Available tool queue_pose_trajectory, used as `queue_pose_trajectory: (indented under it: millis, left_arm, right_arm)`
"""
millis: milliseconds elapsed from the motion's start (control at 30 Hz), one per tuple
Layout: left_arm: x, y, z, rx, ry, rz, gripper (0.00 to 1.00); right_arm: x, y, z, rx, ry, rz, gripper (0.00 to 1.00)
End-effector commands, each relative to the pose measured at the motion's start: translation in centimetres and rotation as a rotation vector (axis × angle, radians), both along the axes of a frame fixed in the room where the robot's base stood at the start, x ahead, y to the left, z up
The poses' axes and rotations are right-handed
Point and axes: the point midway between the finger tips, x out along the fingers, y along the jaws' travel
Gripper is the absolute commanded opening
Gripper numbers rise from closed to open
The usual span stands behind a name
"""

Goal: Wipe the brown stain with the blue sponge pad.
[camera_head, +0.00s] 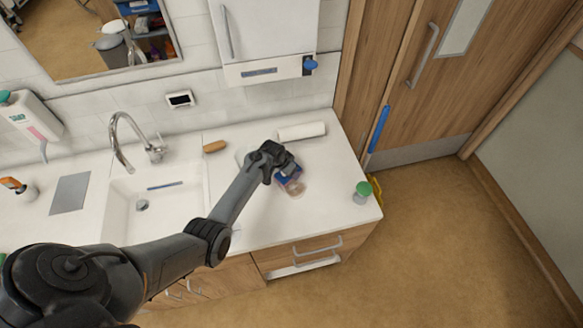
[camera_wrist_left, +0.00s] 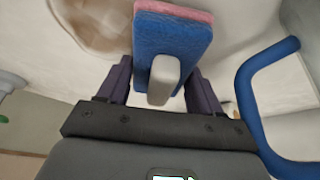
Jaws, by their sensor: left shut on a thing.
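The blue sponge pad (camera_wrist_left: 172,45) has a pink layer on its far side and a pale grey grip block. My left gripper (camera_wrist_left: 165,88) is shut on this block, one dark finger on each side. In the head view the gripper (camera_head: 281,168) is over the right part of the counter, with the pad (camera_head: 291,183) partly hidden beneath it. The brown stain (camera_wrist_left: 98,22) lies on the white surface beside the pad, to its left in the wrist view. It shows faintly in the head view (camera_head: 297,189). Whether the pad touches the counter I cannot tell. My right gripper is not in view.
A white roll (camera_head: 301,131) and a brown oblong item (camera_head: 215,146) lie toward the back of the counter. A blue curved bar (camera_wrist_left: 243,90) shows in the wrist view.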

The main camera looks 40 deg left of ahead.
Motion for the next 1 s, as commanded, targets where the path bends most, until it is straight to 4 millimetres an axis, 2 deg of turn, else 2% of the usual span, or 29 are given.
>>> queue_pose_trajectory:
  millis: [400, 733, 1000]
  left_arm:
    - [-1.5, -2.6, 0.0, -0.001, 0.002, -0.002, 0.41]
    - [-2.3, -3.6, -0.3, -0.002, 0.003, -0.001, 0.41]
    - [-3.4, -5.4, 0.0, -0.004, 0.004, -0.002, 0.41]
  right_arm:
    - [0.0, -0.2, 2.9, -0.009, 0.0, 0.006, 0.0]
    - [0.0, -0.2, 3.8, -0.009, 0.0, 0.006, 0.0]
    - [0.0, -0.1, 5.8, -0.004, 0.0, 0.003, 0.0]
